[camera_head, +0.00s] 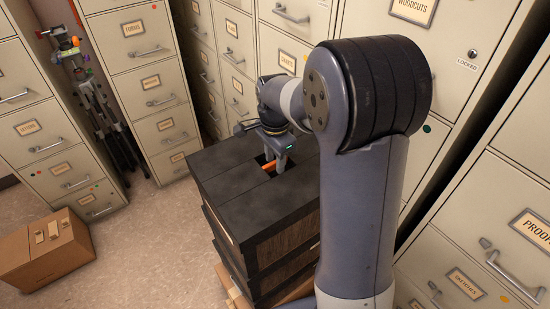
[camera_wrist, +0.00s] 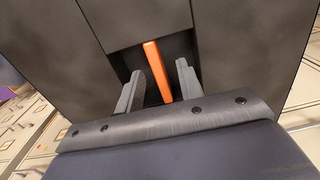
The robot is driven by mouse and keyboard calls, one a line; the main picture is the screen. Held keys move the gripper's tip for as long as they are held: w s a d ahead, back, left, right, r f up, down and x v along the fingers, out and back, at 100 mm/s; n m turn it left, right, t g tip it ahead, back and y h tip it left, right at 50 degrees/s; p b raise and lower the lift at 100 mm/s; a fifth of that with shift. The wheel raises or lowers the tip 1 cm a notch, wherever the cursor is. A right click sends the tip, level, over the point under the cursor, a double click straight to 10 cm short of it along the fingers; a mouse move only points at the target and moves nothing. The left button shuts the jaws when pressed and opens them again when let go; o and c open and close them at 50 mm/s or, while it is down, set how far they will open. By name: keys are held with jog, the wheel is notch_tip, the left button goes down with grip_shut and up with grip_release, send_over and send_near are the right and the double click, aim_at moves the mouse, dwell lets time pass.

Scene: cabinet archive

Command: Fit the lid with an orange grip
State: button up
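A dark stack of boxes (camera_head: 262,240) stands in the middle, with a dark, flat top made of several panels (camera_head: 240,197). A dark recess in the top holds an orange grip bar (camera_head: 269,166); in the wrist view the orange grip (camera_wrist: 157,70) runs lengthwise in the opening between dark panels (camera_wrist: 135,20). My gripper (camera_head: 279,162) points down at the recess. In the wrist view my gripper's (camera_wrist: 158,82) two grey fingers stand on either side of the grip, with gaps showing, so it is open. I cannot tell how the lid's edges sit.
Beige filing cabinets (camera_head: 145,80) stand on the left, behind and on the right (camera_head: 500,240), close to the stack. A cardboard box (camera_head: 45,250) sits on the floor at left. A tripod (camera_head: 100,115) stands in a gap between cabinets. The floor (camera_head: 150,240) left of the stack is clear.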

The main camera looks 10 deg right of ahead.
jog(key=shift+r+p, duration=1.9)
jog(key=shift+r, duration=0.55)
notch_tip(320, 180, up, 11)
jog(key=shift+b, duration=0.4)
jog(key=shift+f, duration=0.15)
notch_tip(320, 180, down, 12)
jog(key=shift+f, duration=0.1)
jog(key=shift+f+b, duration=0.6)
jog(key=shift+b, duration=0.1)
